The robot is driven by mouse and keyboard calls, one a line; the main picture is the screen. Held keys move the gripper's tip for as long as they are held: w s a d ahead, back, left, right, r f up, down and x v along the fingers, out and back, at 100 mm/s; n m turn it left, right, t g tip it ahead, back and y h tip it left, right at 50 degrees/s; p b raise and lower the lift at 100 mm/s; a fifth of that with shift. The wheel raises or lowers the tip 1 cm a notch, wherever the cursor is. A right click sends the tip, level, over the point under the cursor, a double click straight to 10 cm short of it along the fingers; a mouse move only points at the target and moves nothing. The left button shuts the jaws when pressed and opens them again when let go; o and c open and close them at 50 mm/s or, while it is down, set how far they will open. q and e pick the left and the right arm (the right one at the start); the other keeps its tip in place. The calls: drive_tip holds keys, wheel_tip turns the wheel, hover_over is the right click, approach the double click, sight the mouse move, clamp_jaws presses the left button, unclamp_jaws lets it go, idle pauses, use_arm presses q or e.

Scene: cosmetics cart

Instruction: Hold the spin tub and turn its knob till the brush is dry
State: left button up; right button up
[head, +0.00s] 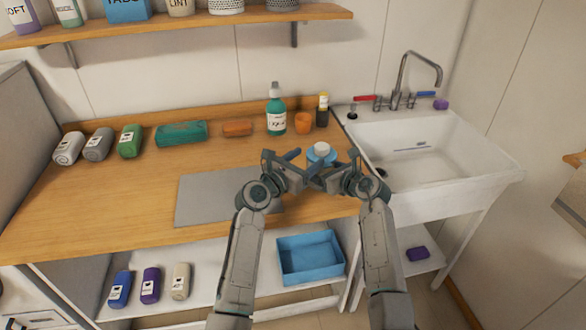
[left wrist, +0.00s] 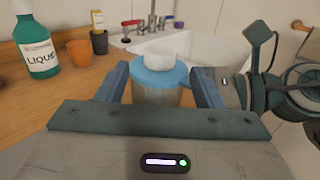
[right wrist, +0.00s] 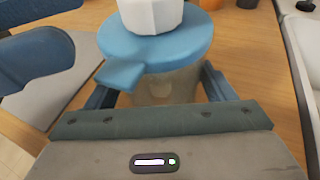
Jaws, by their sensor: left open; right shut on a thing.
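The spin tub stands near the counter's right front, with a blue lid (head: 318,158) and a white knob (head: 321,147) on top. My right gripper (head: 335,172) is shut on the tub's pale body below the lid, as the right wrist view shows (right wrist: 158,88). My left gripper (head: 297,166) is open at the tub's left. In the left wrist view the lid (left wrist: 160,77) and knob (left wrist: 161,60) show between and beyond its spread fingers; I cannot tell whether they touch. No brush shows; the inside of the tub is hidden.
A grey mat (head: 210,197) lies to the left. A white sink (head: 430,145) is on the right. A blue bin (head: 310,258) sits on the shelf below.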

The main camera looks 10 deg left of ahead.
use_arm(q)
drive_tip(key=v, duration=0.6)
drive_tip(key=m+g+y, duration=0.7)
drive_tip(key=m+g, duration=0.4)
drive_tip(key=m, duration=2.5)
approach(322, 146)
drive_tip(key=x, duration=0.8)
drive_tip(key=shift+w+d+f, duration=0.1)
drive_tip(key=shift+w+f, duration=0.1)
drive_tip(key=shift+f, duration=0.15)
drive_tip(key=shift+c, duration=0.2)
